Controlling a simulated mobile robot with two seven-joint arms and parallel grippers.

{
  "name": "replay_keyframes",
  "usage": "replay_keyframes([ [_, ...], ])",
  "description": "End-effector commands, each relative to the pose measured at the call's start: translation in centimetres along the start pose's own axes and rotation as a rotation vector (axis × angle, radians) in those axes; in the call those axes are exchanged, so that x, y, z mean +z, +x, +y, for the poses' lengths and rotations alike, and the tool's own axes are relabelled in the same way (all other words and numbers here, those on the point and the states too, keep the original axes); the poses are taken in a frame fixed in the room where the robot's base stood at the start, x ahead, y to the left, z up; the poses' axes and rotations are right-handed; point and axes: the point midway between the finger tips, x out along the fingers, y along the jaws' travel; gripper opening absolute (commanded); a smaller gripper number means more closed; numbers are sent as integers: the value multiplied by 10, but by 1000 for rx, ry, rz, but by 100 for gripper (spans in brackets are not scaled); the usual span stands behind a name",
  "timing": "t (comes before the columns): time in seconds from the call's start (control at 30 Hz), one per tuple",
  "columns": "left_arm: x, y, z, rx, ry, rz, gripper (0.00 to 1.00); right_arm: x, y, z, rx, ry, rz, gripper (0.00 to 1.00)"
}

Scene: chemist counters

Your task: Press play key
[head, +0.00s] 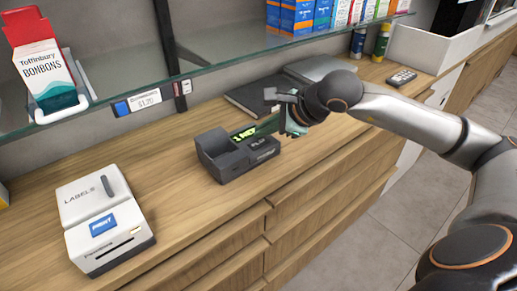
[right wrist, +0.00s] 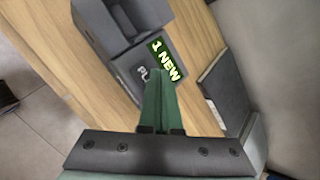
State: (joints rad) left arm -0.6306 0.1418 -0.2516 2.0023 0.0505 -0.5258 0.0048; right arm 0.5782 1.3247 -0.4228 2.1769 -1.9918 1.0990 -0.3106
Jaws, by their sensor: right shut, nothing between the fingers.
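The dark grey answering machine (head: 225,165) sits on the wooden counter, its lit green display (head: 243,133) reading "1 NEW" in the right wrist view (right wrist: 166,60). The play key (head: 257,143) is a dark key with pale lettering beside the display. In the right wrist view only the first letters of the key (right wrist: 144,75) show; my fingertips cover the rest. My right gripper (head: 268,127) is shut and empty, its green fingers (right wrist: 159,76) pointing at the key. I cannot tell whether they touch it. My left gripper is not in view.
A white label printer (head: 105,225) stands at the left front. A dark notebook (head: 252,96) lies behind the machine. A glass shelf (head: 210,65) with boxes hangs above. The counter between printer and machine is clear.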

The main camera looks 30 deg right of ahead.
Motion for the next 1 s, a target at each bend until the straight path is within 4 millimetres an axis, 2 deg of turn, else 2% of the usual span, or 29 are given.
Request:
replay_keyframes([
  [0.4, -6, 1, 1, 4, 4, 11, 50, -1, 0, 0, -1, -1, 0, 0],
  [1.0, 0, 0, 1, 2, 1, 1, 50, -1, 0, 0, 0, -1, 0, 0],
])
